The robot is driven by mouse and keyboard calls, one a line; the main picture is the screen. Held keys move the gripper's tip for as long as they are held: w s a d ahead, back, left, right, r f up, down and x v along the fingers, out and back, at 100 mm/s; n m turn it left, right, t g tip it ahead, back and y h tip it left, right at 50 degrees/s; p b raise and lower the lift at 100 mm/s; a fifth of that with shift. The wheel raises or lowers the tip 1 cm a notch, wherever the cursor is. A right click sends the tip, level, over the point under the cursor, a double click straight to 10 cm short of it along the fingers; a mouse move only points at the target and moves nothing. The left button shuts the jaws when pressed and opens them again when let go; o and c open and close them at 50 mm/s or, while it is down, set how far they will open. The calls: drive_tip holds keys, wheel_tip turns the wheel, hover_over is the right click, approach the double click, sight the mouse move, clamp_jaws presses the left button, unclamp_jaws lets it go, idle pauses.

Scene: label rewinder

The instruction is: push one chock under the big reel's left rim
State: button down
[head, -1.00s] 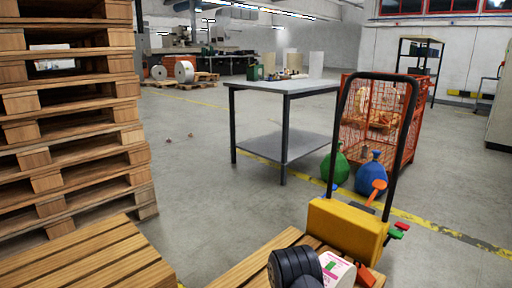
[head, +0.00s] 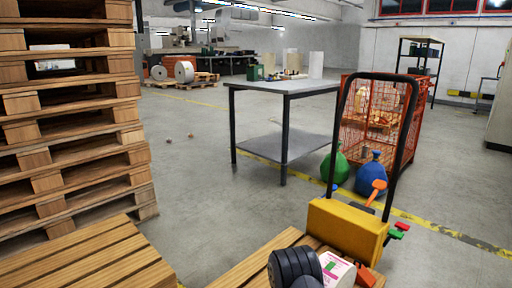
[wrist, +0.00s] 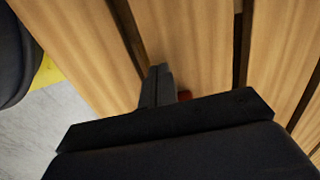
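My gripper (wrist: 158,86) is low over wooden slats in the wrist view, its two dark fingers close together with nothing visible between them. In the head view a red block (head: 366,277) lies at the bottom beside a white printed roll or box (head: 338,271).
Stacked pallets (head: 70,120) rise at left. A grey table (head: 285,87), green and blue bags (head: 369,176) and a red cage (head: 405,125) stand beyond.

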drive_tip(key=shift+d+f, duration=0.15)
drive_tip(key=shift+w+d+b, duration=0.5)
drive_tip(key=shift+w+d, duration=0.3)
drive_tip(key=shift+w, duration=0.05)
drive_tip(key=shift+w+d+b, duration=1)
drive_tip(key=shift+w+d, duration=0.75)
drive_tip(key=shift+s+a, duration=0.1)
drive_tip(key=shift+s+a+r+p, duration=0.95)
drive_tip(key=shift+s+a+r, duration=0.2)
drive_tip(key=shift+s+a, duration=0.25)
wheel_tip(320, 180, up, 8)
drive_tip(key=p, duration=0.4)
drive_tip(key=shift+p, duration=0.3)
drive_tip(key=shift+f, duration=0.1)
